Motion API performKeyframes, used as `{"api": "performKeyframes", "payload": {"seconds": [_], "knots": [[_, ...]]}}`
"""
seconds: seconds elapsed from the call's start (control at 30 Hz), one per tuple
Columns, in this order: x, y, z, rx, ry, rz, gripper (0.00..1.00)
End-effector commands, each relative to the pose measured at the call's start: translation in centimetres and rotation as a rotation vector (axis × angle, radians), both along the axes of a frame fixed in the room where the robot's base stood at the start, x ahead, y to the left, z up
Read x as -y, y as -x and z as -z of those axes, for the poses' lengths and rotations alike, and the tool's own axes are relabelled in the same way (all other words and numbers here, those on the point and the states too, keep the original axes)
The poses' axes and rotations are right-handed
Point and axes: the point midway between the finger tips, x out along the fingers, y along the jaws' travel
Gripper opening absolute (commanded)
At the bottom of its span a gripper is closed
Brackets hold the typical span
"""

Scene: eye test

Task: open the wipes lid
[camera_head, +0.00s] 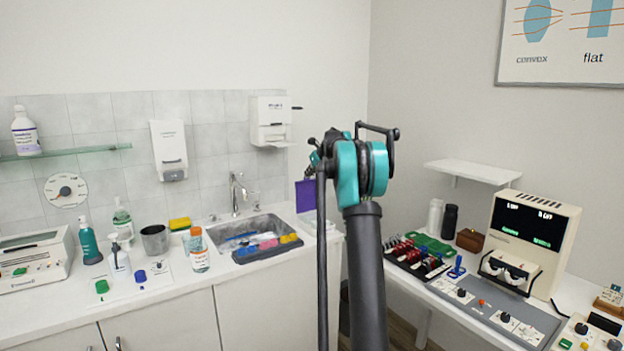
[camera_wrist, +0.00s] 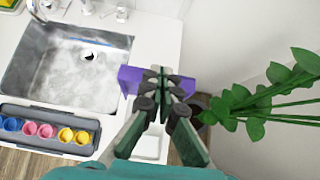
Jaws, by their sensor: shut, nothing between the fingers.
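The wipes lid (camera_head: 305,196) is a purple panel at the right end of the counter by the sink. It stands up steeply over a pale tub, mostly hidden behind my arm. In the wrist view the purple lid (camera_wrist: 130,79) shows on both sides of my fingers, with a white tub part (camera_wrist: 151,148) below it. My gripper (camera_wrist: 163,86) is shut and empty, its fingertips in front of the lid's middle. Whether they touch it I cannot tell. In the head view my gripper (camera_head: 311,170) is just above the lid, partly hidden by my arm.
A metal sink (camera_wrist: 70,68) lies left of the lid. A grey tray with coloured cups (camera_wrist: 48,128) sits at its front edge. A green plant (camera_wrist: 258,105) is close on the right in the wrist view. An orange-capped bottle (camera_head: 198,250) stands left on the counter.

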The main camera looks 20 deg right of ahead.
Motion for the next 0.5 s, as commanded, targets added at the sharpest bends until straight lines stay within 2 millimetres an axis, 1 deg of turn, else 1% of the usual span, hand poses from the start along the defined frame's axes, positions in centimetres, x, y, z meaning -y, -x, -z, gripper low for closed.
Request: {"api": "performKeyframes", "payload": {"seconds": [0.03, 0.2, 0.5], "knots": [[-0.2, -0.5, 0.0, 0.0, 0.0, -0.001, 0.0], [-0.5, -1.4, -0.1, 0.0, 0.0, -0.001, 0.0], [-0.7, -1.9, -0.1, -0.001, 0.001, -0.001, 0.0]]}}
